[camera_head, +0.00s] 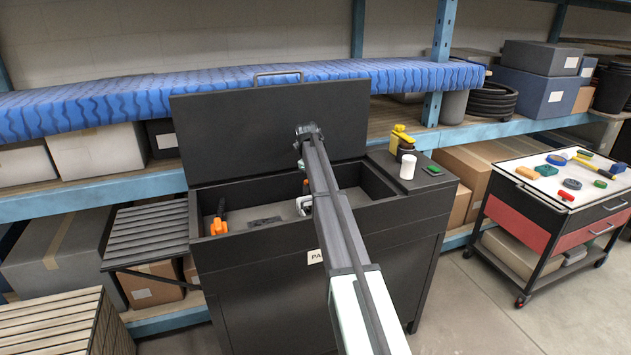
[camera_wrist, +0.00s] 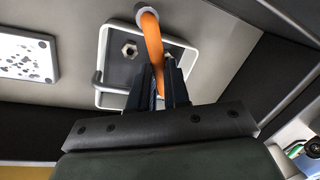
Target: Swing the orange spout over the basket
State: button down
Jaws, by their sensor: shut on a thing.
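The orange spout (camera_wrist: 151,38) is a curved tube running down from the top of the wrist view. My gripper (camera_wrist: 160,78) is shut on it, with a dark finger on each side of the tube. The basket (camera_wrist: 104,42) is a square tray with a pale rim, seen behind the spout and fingers. A hex nut (camera_wrist: 129,49) lies in it, and another hex shape shows beside the right finger. The spout crosses in front of the basket in this view; the height between them is unclear. In the head view my arm hides most of the spout, basket and gripper.
The dark washer cabinet (camera_head: 330,270) has its lid (camera_head: 275,125) raised behind the basin. An orange-handled item (camera_head: 219,226) sits at the basin's left. A perforated plate (camera_wrist: 25,56) lies left of the basket. A white cup (camera_head: 407,166) and yellow-topped bottle stand on the right ledge.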

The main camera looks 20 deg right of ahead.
jog(key=c, duration=1.1)
grip_release()
notch_tip(320, 180, up, 14)
jog(key=s+a, duration=0.1)
jog(key=a, duration=0.1)
jog(key=shift+s+a+f, duration=0.15)
jog(key=shift+a+f, duration=0.05)
